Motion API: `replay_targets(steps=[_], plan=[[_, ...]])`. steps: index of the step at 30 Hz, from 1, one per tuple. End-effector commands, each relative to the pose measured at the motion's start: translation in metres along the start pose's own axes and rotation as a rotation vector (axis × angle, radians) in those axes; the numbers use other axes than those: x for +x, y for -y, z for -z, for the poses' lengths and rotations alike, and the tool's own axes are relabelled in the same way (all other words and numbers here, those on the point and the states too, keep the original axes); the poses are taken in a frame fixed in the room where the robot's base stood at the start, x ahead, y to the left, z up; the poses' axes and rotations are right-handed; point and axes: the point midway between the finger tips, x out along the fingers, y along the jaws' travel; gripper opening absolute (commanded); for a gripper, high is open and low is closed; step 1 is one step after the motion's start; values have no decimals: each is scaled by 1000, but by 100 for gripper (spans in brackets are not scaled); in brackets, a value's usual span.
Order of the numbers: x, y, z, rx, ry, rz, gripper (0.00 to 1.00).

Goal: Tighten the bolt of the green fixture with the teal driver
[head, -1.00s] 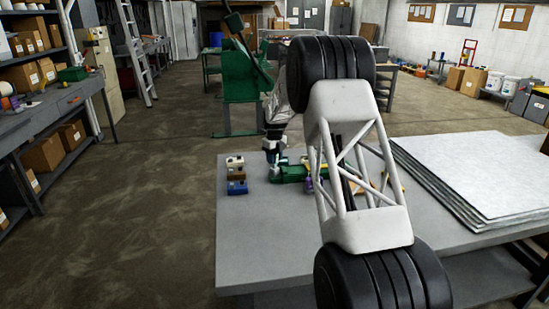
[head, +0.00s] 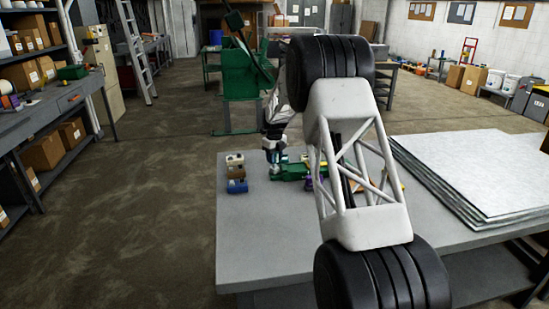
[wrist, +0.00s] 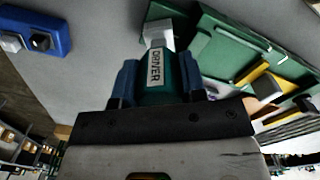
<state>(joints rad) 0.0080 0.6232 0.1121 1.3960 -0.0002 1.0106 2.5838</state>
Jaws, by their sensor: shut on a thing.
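My gripper (wrist: 158,84) is shut on the teal driver (wrist: 160,95), with one blue finger on each side of its handle. A white label on the handle reads DRIVER, and its light grey end points up in the wrist view. In the head view my gripper (head: 274,150) is small, over the far part of the table between the row of fixtures and the green case. A blue fixture (wrist: 38,28) with a dark bolt head shows at the upper left of the wrist view. I cannot make out a green fixture in either view.
A green case (wrist: 225,50) with yellow-handled tools lies beside the driver on the grey table (head: 260,235). White, brown and blue fixtures (head: 237,186) stand in a row at the table's left. Stacked metal sheets (head: 470,170) cover the right. The table's near left is clear.

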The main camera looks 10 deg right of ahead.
Motion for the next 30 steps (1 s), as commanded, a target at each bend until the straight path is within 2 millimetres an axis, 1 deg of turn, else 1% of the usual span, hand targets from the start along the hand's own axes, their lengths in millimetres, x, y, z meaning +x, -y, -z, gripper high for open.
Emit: replay_targets(steps=[8,20,30], plan=[[0,0,0,37,0,0,14],[0,0,0,281,0,0,14],[0,0,0,301,-1,0,14]])
